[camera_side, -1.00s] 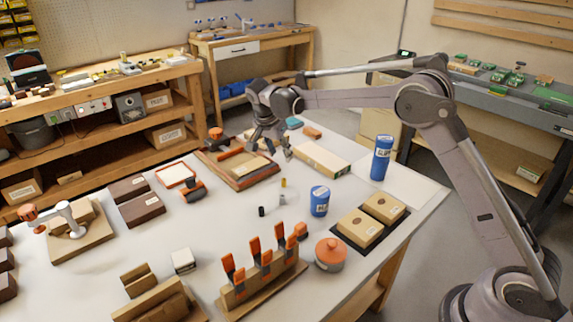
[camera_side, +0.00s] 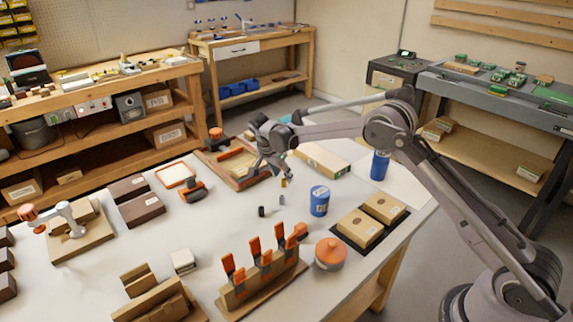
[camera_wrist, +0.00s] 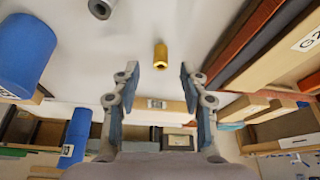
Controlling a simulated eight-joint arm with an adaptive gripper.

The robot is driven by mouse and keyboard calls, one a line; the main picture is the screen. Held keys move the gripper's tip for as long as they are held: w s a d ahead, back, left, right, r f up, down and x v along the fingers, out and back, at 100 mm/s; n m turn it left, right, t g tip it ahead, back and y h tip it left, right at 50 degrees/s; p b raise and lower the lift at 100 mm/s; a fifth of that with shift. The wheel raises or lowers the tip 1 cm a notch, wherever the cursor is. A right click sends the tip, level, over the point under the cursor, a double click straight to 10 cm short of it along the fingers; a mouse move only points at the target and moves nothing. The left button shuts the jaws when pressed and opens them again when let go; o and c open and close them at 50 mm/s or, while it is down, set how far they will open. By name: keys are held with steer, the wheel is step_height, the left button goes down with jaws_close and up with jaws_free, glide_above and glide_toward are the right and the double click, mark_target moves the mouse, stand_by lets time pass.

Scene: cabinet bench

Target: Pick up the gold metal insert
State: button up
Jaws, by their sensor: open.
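The gold metal insert (camera_side: 283,183) is a small upright cylinder on the white table. In the wrist view the gold insert (camera_wrist: 161,56) stands just beyond the fingertips, near the middle of the gap. My gripper (camera_side: 279,170) is open and empty, just above and left of the insert in the side view. In the wrist view my gripper (camera_wrist: 158,72) shows two spread fingers with nothing between their pads. The side view does not make the height gap clear.
A grey insert (camera_side: 281,200) and a dark one (camera_side: 261,212) stand near the gold one. A blue can (camera_side: 319,201) is to the right. A wooden tray (camera_side: 247,183) with orange-handled tools lies left of the gripper. Orange clamps (camera_side: 254,250) stand at the front.

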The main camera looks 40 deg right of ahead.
mark_target(284, 183)
steer(key=shift+x, duration=1.35)
steer(key=shift+a, duration=0.1)
jaws_close()
steer(key=shift+r, duration=0.15)
